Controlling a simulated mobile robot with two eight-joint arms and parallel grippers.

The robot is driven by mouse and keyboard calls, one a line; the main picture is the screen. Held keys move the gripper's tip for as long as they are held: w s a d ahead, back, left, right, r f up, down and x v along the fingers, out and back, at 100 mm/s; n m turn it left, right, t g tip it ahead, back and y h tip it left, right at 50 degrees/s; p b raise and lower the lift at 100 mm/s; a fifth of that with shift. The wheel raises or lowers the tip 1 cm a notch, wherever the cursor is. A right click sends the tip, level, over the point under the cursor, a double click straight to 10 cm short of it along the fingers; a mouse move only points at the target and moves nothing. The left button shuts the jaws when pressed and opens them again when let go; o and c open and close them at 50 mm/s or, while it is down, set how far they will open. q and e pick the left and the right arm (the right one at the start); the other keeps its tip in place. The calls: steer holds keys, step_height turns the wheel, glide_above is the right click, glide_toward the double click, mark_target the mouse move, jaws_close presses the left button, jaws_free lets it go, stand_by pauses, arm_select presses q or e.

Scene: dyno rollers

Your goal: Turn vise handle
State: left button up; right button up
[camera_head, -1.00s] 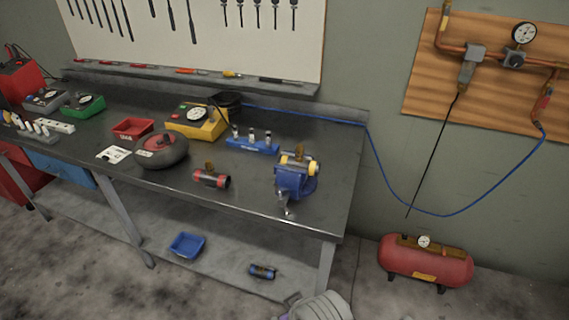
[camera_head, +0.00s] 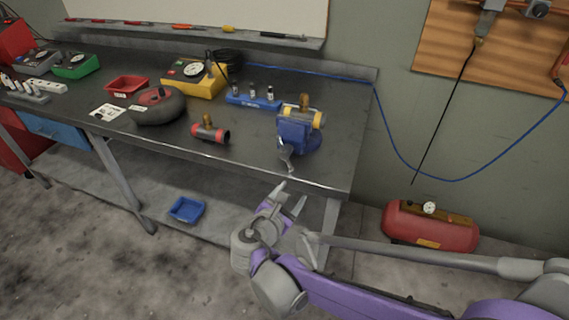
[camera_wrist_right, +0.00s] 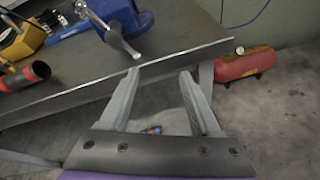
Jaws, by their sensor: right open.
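The blue vise (camera_head: 298,135) stands on the bench top near its front right corner, with a yellow-ended cylinder (camera_head: 302,116) in its jaws. Its metal handle (camera_head: 287,158) hangs at the front, by the bench edge. In the right wrist view the vise (camera_wrist_right: 97,10) is cut off at the top and the handle (camera_wrist_right: 119,40) points down toward the bench edge. My right gripper (camera_head: 293,194) is open and empty, in front of and below the bench edge, apart from the handle. It also shows open in the right wrist view (camera_wrist_right: 160,78). My left gripper is not in view.
A red-ended cylinder (camera_head: 211,134) lies left of the vise. A blue holder (camera_head: 253,101) and a yellow gauge box (camera_head: 194,80) stand behind. A blue bin (camera_head: 186,209) sits on the lower shelf. A red air tank (camera_head: 430,229) stands on the floor at right.

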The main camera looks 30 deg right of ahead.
mark_target(284, 156)
steer(key=w+a+r+n+t+h+b, duration=0.2)
steer(key=w+a+n+t, duration=0.1)
steer(key=w+n, duration=0.25)
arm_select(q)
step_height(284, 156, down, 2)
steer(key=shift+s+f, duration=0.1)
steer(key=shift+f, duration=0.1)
arm_select(e)
steer(key=shift+n, duration=0.45)
steer(key=x, duration=1)
steer(key=shift+w+d+r, duration=0.15)
steer(key=shift+d, duration=0.2)
jaws_close()
